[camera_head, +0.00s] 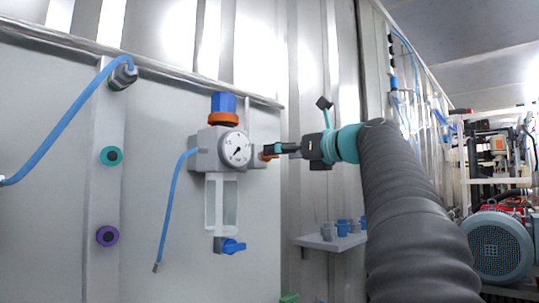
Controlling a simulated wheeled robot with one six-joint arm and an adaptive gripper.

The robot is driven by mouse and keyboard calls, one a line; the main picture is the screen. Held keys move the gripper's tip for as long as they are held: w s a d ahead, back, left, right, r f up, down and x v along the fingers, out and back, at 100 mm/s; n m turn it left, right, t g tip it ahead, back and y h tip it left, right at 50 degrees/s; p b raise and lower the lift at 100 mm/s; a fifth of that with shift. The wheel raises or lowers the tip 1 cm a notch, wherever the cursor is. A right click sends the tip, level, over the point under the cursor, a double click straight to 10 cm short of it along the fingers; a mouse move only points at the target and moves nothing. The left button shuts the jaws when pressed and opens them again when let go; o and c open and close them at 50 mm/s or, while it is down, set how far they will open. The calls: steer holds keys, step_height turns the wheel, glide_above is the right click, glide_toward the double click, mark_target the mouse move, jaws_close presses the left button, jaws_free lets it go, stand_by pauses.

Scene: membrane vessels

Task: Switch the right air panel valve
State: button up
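The air panel unit (215,147) is grey and mounted on the wall, with a round white pressure gauge (235,149) on its front. A blue knob (223,103) with an orange ring tops it, and a small blue valve handle (233,246) sits at its lower end. A small orange part (263,156) shows at the unit's right side. My gripper (272,151) points left from the right, with its dark fingertips at this orange part. The fingers partly hide it, so I cannot tell whether they touch or hold it.
A blue hose (172,200) hangs left of the unit; another (65,123) curves across the far left. A small shelf (331,242) with blue and grey fittings stands below my arm. Machinery with a blue-grey motor (497,247) stands at right. A rail (150,67) runs above the panel.

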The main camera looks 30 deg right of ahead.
steer(key=shift+x, duration=2.2)
steer(key=c, duration=1.2)
